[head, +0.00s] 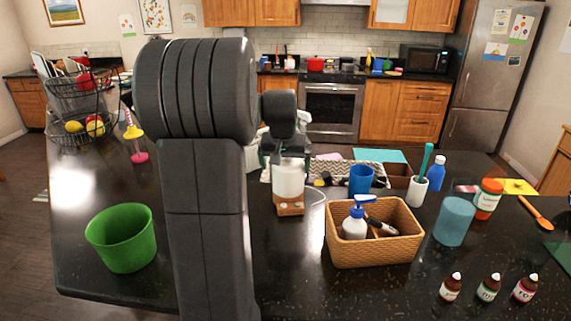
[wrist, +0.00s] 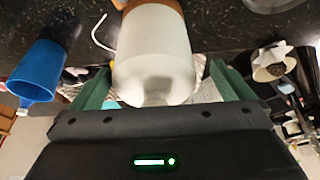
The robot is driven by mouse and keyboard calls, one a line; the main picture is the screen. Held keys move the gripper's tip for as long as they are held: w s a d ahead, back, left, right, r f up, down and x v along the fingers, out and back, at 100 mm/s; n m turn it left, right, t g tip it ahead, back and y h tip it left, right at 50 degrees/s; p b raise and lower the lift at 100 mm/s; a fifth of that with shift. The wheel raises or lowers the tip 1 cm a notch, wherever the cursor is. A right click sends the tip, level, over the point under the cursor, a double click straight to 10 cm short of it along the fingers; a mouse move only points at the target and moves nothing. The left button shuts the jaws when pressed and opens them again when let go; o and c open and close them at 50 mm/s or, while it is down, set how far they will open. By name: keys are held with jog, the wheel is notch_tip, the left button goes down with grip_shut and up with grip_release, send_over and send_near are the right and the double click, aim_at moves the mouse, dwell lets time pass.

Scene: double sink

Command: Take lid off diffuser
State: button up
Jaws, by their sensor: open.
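The diffuser has a white, rounded lid (head: 289,178) on a wooden base (head: 289,206) and stands upright on the dark counter, in the middle of the head view. In the wrist view the lid (wrist: 155,50) fills the centre, with part of the wooden base (wrist: 167,4) at the top edge. My gripper (wrist: 160,72) is open, with one green finger on each side of the lid's top end. I cannot tell whether either finger touches it.
A wicker basket (head: 372,248) with a pump bottle stands right of the diffuser. A blue cup (head: 361,180) is behind the basket; it shows left in the wrist view (wrist: 38,72). A green bin (head: 122,238) stands at left. A thin white cord (wrist: 100,32) lies near the base.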

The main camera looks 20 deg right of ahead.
jog(key=c, duration=0.9)
jog(key=shift+o, duration=0.2)
